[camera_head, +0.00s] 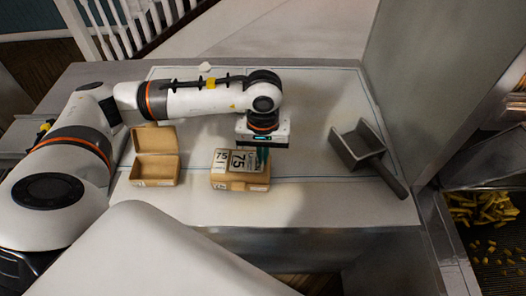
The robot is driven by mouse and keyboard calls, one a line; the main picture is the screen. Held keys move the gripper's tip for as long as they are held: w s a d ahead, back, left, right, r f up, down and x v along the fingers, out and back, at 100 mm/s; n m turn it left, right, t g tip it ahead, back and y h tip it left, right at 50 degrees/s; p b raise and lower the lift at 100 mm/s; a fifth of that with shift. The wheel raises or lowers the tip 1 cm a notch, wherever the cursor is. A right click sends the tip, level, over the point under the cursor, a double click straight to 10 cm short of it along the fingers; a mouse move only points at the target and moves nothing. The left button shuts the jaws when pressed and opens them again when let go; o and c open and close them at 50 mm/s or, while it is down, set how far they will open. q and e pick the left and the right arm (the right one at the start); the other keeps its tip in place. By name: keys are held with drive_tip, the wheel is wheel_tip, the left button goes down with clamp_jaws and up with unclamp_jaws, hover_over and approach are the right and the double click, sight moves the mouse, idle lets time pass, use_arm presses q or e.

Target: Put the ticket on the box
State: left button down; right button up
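A closed tan box (238,184) stands on the counter, near its front middle. A pale ticket (241,161) printed with a dark "75" shows at the top of this box, beside more "75" print on the lid. My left gripper (262,157) points down at the right part of the box top, right by the ticket. Its dark fingers are small here, and I cannot tell whether they hold the ticket or are only beside it. My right gripper is out of view.
An open, empty tan box (155,168) stands to the left. A grey metal scoop (360,147) lies to the right, its handle toward the front edge. A small white piece (206,67) lies at the back. Fries (484,213) fill a bin at far right.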

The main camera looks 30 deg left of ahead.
use_arm(q)
drive_tip(key=shift+f+b, duration=0.2)
drive_tip(key=shift+b, duration=0.1)
drive_tip(key=c, duration=1.7)
unclamp_jaws()
drive_tip(key=shift+r, duration=0.1)
drive_tip(key=shift+r+p, duration=0.2)
drive_tip(key=shift+p, duration=0.1)
drive_tip(key=shift+r, duration=0.25)
wheel_tip(320, 180, up, 11)
drive_tip(key=b, duration=0.3)
drive_tip(key=shift+r, duration=0.2)
